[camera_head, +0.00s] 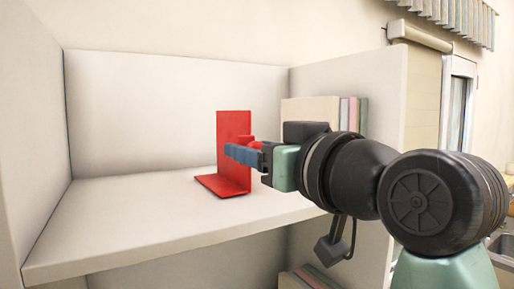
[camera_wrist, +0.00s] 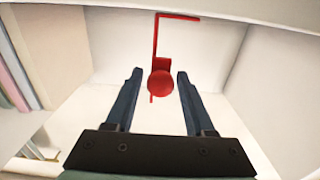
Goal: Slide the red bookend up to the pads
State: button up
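The red bookend (camera_head: 233,135) is an L-shaped plate standing upright on the shelf, its foot flat on the board. A round red knob sticks out from it toward my gripper, and the bookend with its knob also shows in the wrist view (camera_wrist: 160,84). My gripper (camera_head: 228,151) is level with the knob. In the wrist view the two blue fingers (camera_wrist: 156,74) are open, one on each side of the knob, with a gap showing on both sides. The pads (camera_head: 345,114) stand upright in a row to the right, partly hidden by my arm; their edges show at left in the wrist view (camera_wrist: 13,78).
The white shelf board (camera_head: 120,225) is bare to the left of the bookend. Side walls (camera_head: 380,85) and a back panel (camera_head: 170,110) enclose it. More upright items (camera_head: 308,277) show in the compartment below.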

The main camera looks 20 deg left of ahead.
grip_shut()
jog(key=shift+r, duration=0.1)
dwell(1.1)
